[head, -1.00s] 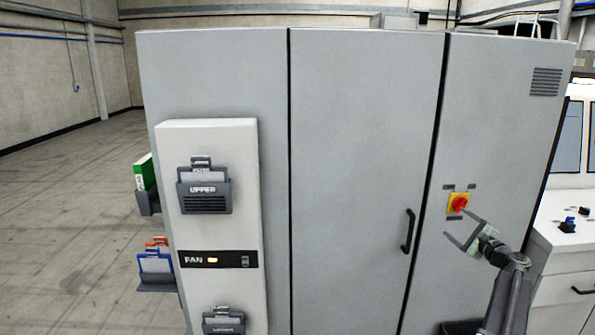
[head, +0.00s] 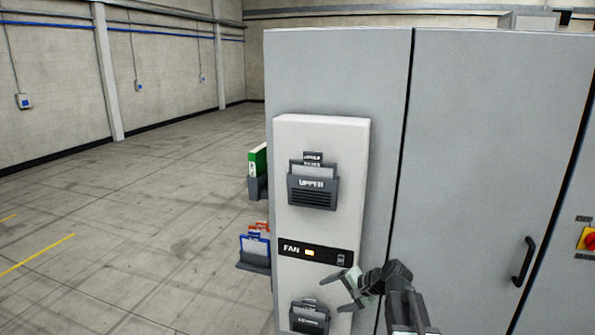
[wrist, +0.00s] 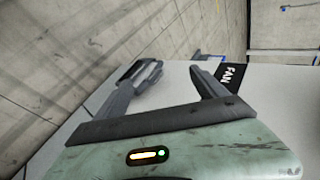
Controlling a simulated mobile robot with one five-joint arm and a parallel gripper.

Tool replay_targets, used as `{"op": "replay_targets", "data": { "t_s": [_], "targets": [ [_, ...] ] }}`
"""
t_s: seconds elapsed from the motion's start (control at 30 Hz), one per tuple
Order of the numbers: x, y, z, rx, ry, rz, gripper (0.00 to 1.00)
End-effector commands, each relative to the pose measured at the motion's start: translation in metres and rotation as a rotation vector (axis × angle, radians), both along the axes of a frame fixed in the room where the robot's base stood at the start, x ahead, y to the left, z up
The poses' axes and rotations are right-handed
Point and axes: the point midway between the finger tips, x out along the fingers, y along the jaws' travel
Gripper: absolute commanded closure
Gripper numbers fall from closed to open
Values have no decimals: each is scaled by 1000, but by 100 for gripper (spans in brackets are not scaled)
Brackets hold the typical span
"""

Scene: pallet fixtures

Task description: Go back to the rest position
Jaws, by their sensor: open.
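My gripper (head: 341,291) is in front of the lower part of the white fan unit in the head view, with its jaws apart and nothing between them. In the wrist view my gripper (wrist: 172,82) also shows open and empty, with the pale unit face behind it. The white fan unit (head: 320,219) is mounted on the grey cabinet (head: 468,130). It carries an UPPER filter holder (head: 313,187), a FAN panel (head: 315,252) with a lit amber lamp and a switch, and a lower holder (head: 309,318). Whether my gripper touches the unit, I cannot tell.
A green binder (head: 258,163) and blue and orange folders (head: 255,245) sit in racks on the cabinet's left side. A black door handle (head: 523,262) and a red-yellow rotary switch (head: 588,239) are at right. Open concrete floor (head: 130,220) lies to the left.

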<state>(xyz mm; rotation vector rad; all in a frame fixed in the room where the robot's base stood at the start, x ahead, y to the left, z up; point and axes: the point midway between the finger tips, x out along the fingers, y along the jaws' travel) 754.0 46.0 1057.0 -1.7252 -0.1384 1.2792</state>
Motion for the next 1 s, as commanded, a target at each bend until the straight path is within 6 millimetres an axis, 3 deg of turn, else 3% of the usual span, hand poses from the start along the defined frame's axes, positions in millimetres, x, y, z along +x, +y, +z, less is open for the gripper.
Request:
{"op": "replay_targets", "data": {
  "t_s": [0.03,0.1,0.13,0.2,0.33,0.47,1.0],
  "targets": [
    [-30,27,-15,-91,21,94,18],
    [-72,45,-37,-254,57,233,18],
    [-90,44,-46,-330,75,291,18],
    [-125,25,-62,-495,126,395,18],
    [-162,-24,-74,-692,214,502,18],
    [-179,-47,-75,-792,277,595,18],
    [-180,-45,-76,-789,272,626,18]
  ]
}}
